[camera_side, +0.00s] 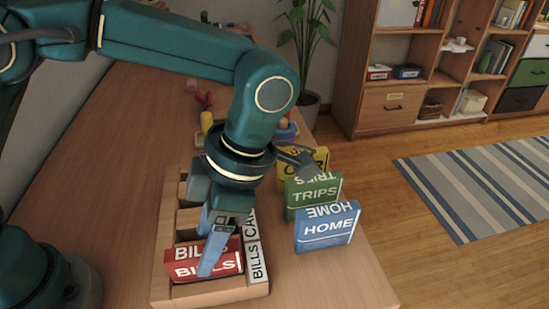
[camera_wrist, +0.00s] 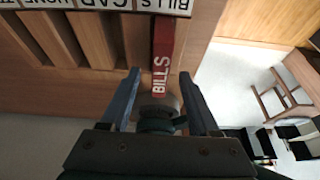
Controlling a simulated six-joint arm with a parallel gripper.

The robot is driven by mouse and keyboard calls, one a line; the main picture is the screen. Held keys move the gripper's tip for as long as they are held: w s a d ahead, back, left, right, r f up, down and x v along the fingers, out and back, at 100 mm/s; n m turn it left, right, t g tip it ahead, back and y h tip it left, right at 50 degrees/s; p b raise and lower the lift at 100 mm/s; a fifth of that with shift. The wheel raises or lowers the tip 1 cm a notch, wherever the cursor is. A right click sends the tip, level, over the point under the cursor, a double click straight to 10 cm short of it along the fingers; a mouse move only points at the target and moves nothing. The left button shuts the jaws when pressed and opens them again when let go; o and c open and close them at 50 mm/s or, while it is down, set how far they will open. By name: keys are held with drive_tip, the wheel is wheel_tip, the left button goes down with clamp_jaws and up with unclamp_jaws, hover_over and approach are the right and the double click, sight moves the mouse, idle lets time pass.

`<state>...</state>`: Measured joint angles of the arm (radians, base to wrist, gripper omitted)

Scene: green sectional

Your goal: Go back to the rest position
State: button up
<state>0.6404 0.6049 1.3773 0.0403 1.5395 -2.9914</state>
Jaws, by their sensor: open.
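My gripper (camera_side: 213,252) is open, low over the near end of the wooden sorter. A red block marked BILLS (camera_side: 187,270) sits in the sorter's nearest slot. One blue finger crosses in front of it in the side view. In the wrist view the red block (camera_wrist: 163,50) lies between the two spread fingers (camera_wrist: 160,84), with gaps visible on both sides. The wooden sorter (camera_side: 208,291) has several slots and a label strip (camera_side: 254,262) reading BILLS at the near end. In the wrist view the other slots beside the red block look empty.
To the sorter's right stand a blue HOME block (camera_side: 327,232), a green TRIPS block (camera_side: 313,192) and a yellow block (camera_side: 289,175), partly hidden. Small objects, including a yellow one (camera_side: 207,122), lie behind. The table's right edge is just past the blocks. Open tabletop (camera_side: 120,150) lies left.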

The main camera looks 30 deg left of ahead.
sight(230, 243)
drive_tip(key=w+d, duration=0.1)
drive_tip(key=w+d+m+t+h, duration=0.1)
drive_tip(key=shift+w+r+h, duration=0.3)
drive_tip(key=shift+r, duration=0.05)
drive_tip(key=shift+w+a+r+m+t+h, duration=0.1)
drive_tip(key=shift+w+r+m+t+h, duration=0.4)
drive_tip(key=shift+m, duration=0.5)
drive_tip(key=s+a+r+m+t, duration=0.2)
drive_tip(key=a+m, duration=0.5)
drive_tip(key=m, duration=0.5)
drive_tip(key=s+a+r+m+t, duration=0.2)
drive_tip(key=s+a+m+t, duration=0.2)
drive_tip(key=a+m, duration=0.4)
drive_tip(key=m, duration=0.3)
drive_tip(key=shift+s+a+r+m+t, duration=0.15)
drive_tip(key=shift+a+r+m+t, duration=0.15)
drive_tip(key=shift+r+m+t, duration=0.1)
